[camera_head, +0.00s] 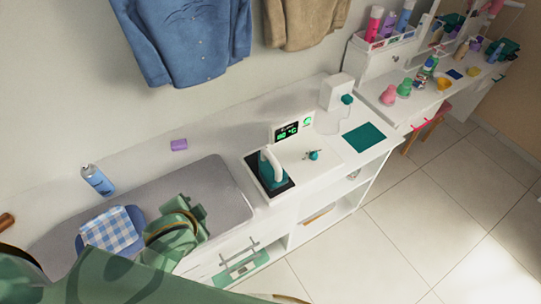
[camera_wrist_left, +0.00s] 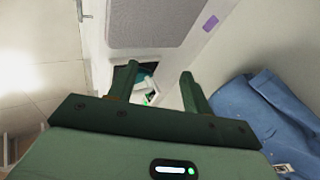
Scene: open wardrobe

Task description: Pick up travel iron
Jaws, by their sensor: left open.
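The travel iron (camera_head: 268,168), with a teal body and a pale curved handle, stands on a black pad in a white station on the counter. In the left wrist view it is partly visible between and beyond the fingers (camera_wrist_left: 146,80), with much of it hidden. My left gripper (camera_head: 193,212) is green and held above the grey ironing surface, to the left of the iron and apart from it. In the left wrist view its two fingers (camera_wrist_left: 159,76) are spread with nothing between them. My right gripper is not in view.
The grey ironing surface (camera_head: 215,185) holds a blue-and-white checked cloth (camera_head: 112,230). A clear water container (camera_head: 332,115) and a teal mat (camera_head: 364,137) are right of the iron. Shirts hang above.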

